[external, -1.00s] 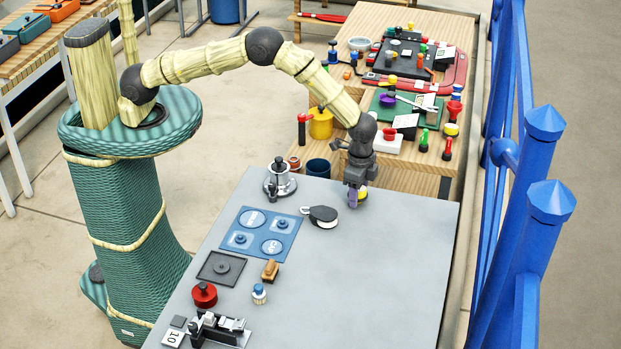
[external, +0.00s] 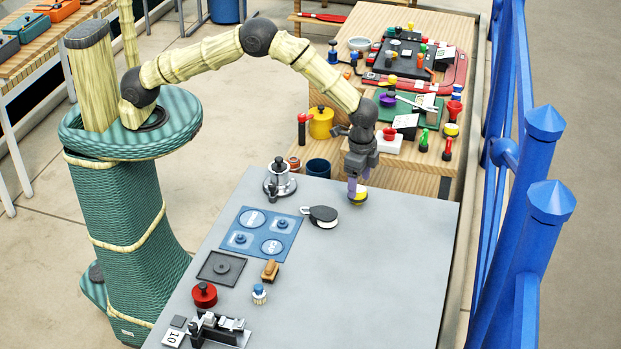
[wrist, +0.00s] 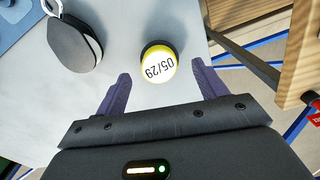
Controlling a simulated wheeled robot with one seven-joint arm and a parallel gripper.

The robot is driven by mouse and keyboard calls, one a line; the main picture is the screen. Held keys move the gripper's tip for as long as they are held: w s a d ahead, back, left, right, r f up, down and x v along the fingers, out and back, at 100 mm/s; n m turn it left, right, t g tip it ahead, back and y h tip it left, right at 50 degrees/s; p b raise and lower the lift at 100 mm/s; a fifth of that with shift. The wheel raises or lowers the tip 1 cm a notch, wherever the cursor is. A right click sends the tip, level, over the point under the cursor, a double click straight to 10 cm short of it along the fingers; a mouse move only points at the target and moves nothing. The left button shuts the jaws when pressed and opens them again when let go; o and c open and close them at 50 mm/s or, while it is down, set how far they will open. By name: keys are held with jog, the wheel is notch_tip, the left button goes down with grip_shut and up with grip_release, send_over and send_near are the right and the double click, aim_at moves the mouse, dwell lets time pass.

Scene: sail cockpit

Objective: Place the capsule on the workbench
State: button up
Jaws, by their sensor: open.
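The capsule appears to be the small round yellow piece (external: 359,198) with a white top, standing on the grey workbench (external: 390,260) near its far edge. In the wrist view my gripper (wrist: 161,72) is open, with the purple fingers apart on either side of the capsule's near edge. A gap shows between each finger and the capsule.
A black and white pulley block (external: 320,216) lies just left of the capsule. A silver pot-like piece (external: 280,182) and a blue panel (external: 244,232) are farther left. A crowded wooden bench (external: 340,100) stands behind. The workbench's right part is clear.

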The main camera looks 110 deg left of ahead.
aim_at(359, 189)
notch_tip(359, 189, up, 8)
jog(key=b, duration=0.1)
jog(key=shift+f, duration=0.1)
dwell(0.5)
jog(key=s+d+r+n+t, duration=0.1)
jog(key=s+r, duration=0.2)
jog(key=s, duration=1.3)
jog(key=s+d+r+n+t, duration=0.1)
jog(key=s+r, duration=0.2)
jog(key=s, duration=1.3)
jog(key=shift+s+d+r+t, duration=0.2)
jog(key=shift+s+t, duration=0.1)
